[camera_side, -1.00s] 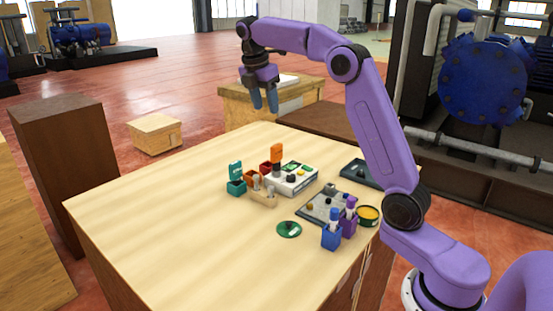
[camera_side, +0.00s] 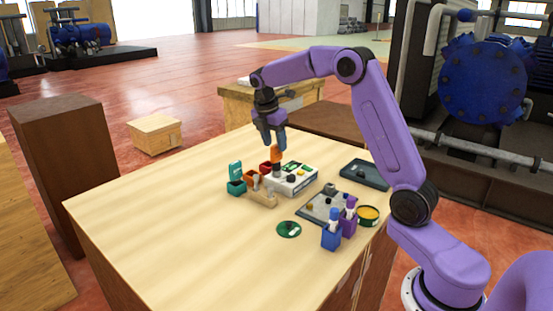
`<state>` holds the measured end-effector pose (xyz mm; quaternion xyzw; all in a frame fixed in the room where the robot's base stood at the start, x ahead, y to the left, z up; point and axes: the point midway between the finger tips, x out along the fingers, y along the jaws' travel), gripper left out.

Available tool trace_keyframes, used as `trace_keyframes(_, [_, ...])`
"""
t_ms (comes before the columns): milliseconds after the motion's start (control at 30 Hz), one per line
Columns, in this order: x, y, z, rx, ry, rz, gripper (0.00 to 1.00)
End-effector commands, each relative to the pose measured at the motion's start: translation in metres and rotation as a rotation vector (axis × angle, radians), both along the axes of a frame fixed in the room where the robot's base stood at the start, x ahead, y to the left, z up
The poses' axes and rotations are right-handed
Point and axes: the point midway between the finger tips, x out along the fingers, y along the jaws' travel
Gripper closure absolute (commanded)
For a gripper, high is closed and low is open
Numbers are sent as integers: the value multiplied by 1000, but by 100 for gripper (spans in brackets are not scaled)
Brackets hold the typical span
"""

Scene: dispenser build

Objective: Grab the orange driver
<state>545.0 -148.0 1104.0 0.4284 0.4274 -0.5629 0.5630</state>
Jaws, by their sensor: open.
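The orange driver (camera_side: 276,154) stands upright on the table, its orange handle at the top, among the small parts at the left end of the white box. My gripper (camera_side: 274,145) is open and points down at the top of the handle. Its fingers overlap the upper part of the handle in this view. I cannot tell whether they touch it or how far they reach around it.
A white box (camera_side: 300,182) stands right of the driver. A teal open box (camera_side: 236,180), a red bin (camera_side: 252,178) and a wooden holder (camera_side: 262,200) are close by. A grey tray (camera_side: 322,208), blue holder (camera_side: 331,238) and green disc (camera_side: 289,230) lie nearer. The table's left side is clear.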

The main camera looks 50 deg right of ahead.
Motion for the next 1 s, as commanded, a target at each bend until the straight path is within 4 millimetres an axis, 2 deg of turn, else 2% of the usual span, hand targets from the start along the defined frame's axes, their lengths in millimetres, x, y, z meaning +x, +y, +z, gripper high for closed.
trace_keyframes(100, [-4,-7,-18,1,6,-2,50])
trace_keyframes(267, [-3,-11,-35,1,3,1,50])
trace_keyframes(567, [-3,-12,-39,0,1,1,50])
trace_keyframes(667, [-3,-12,-39,0,1,1,79])
trace_keyframes(700, [-3,-12,-39,0,1,1,92])
trace_keyframes(733, [-3,-12,-39,0,1,1,100])
trace_keyframes(1000, [-3,-12,-38,0,0,1,100])
